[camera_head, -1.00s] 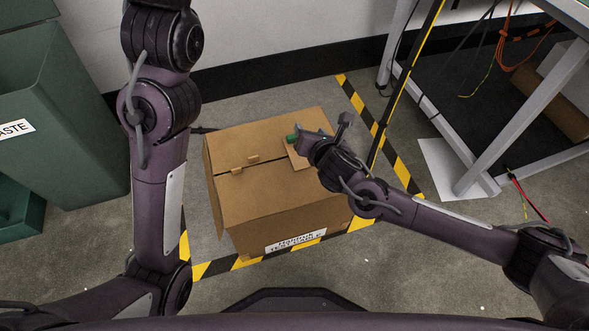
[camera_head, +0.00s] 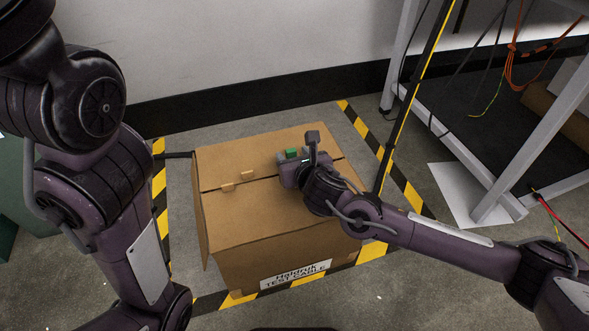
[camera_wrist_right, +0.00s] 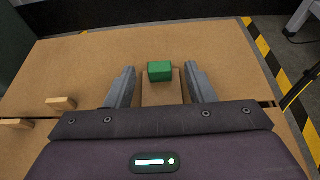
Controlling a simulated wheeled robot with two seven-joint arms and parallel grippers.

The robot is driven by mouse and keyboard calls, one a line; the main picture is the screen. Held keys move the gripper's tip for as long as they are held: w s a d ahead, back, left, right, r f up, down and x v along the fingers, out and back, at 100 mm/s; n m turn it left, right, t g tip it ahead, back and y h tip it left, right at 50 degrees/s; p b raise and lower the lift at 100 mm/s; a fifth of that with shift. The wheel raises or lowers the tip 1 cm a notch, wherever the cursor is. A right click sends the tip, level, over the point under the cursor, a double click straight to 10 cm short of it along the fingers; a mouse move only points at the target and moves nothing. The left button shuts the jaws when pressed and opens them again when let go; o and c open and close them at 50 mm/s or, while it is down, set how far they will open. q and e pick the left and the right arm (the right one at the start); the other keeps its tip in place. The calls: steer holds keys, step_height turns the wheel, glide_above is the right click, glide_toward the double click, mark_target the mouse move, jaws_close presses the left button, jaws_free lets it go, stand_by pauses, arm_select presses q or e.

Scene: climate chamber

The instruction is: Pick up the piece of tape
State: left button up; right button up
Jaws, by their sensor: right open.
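The cardboard box (camera_head: 250,222) stands on the floor in front of me. A green block (camera_wrist_right: 160,71) lies on its top, at the far end of a tan strip (camera_wrist_right: 161,92). The green block also shows in the head view (camera_head: 291,153). No other tape-like piece is clear, and I cannot tell which part is the tape. My right gripper (camera_head: 290,167) is over the box top. In the wrist view its two fingers are apart, on either side of the strip and near the green block, with gaps.
Two small tan blocks (camera_head: 247,175) (camera_head: 228,187) sit by the seam of the box top. Yellow-black floor tape (camera_head: 365,128) surrounds the box. A metal table frame (camera_head: 537,140) with loose cables stands at the right. A green bin shows at the left edge.

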steer(key=shift+w+a+f, duration=0.1)
steer(key=shift+w, duration=0.3)
steer(key=shift+c, duration=0.3)
steer(key=c, duration=1)
